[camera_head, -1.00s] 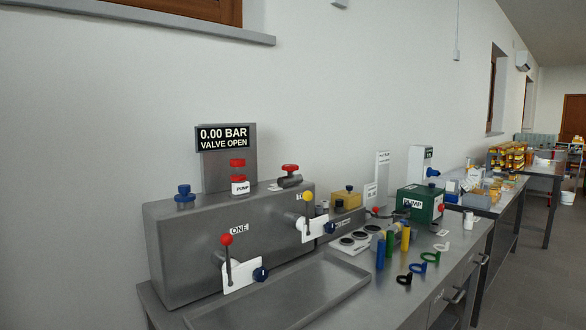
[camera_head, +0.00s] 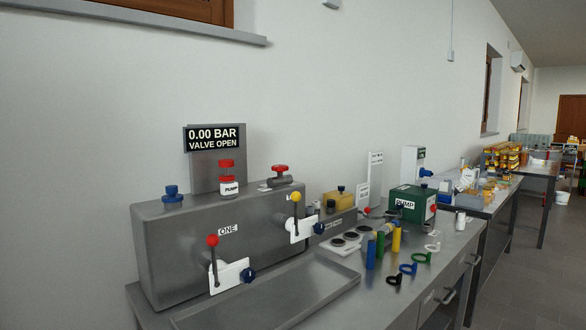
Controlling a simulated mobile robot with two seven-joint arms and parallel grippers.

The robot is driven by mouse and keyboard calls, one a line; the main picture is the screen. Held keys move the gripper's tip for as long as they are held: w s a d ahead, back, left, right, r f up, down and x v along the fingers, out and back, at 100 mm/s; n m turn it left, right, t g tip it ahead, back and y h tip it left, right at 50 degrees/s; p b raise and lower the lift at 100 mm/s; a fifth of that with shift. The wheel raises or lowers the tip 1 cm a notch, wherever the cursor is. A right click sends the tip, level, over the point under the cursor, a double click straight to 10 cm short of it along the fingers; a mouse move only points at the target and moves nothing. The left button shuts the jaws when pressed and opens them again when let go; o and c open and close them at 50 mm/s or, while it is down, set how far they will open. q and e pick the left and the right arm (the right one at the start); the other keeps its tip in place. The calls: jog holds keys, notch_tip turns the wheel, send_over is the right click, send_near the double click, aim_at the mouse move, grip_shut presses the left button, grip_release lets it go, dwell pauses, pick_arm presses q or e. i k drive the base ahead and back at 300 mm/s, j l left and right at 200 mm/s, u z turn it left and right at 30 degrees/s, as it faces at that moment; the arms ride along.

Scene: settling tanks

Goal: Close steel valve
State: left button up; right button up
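A grey steel tank box (camera_head: 180,245) stands on the bench. On its top, a steel valve with a red handwheel (camera_head: 280,174) lies at the right, and a blue knob (camera_head: 172,194) sits at the left. The display (camera_head: 214,138) behind reads "0.00 BAR" and "VALVE OPEN". On the box front, a lever with a red ball (camera_head: 212,241) stands upright by the label "ONE", and a lever with a yellow ball (camera_head: 295,198) stands upright further right. I cannot tell for sure which fitting the display refers to. Neither gripper is in view.
A shallow steel tray (camera_head: 270,298) lies in front of the box. A red-and-white pump (camera_head: 229,185) stands on the box. Right of it are a green pump box (camera_head: 415,204), coloured cylinders (camera_head: 371,251) and several rings (camera_head: 408,269). Floor at the right is clear.

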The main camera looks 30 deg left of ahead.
aim_at(280, 167)
jog(key=i+l+z, duration=0.4)
jog(key=i+l, duration=0.15)
jog(key=l, duration=0.15)
jog(key=i+l, duration=0.15)
jog(key=i, duration=0.2)
jog(key=i+l, duration=0.15)
jog(key=i, duration=0.25)
jog(key=i+l, duration=0.1)
jog(key=i, duration=0.25)
jog(key=i+u, duration=0.2)
jog(key=u, duration=0.2)
jog(key=i+l+u, duration=0.15)
jog(key=u, duration=0.3)
jog(key=i+l+u, duration=0.15)
jog(key=u, duration=0.25)
jog(key=i+l+u, duration=0.1)
jog(key=u, duration=0.3)
jog(key=i+l+u, duration=0.1)
jog(key=u, duration=0.3)
jog(key=l+u, duration=0.25)
jog(key=u, duration=0.15)
jog(key=i, duration=0.05)
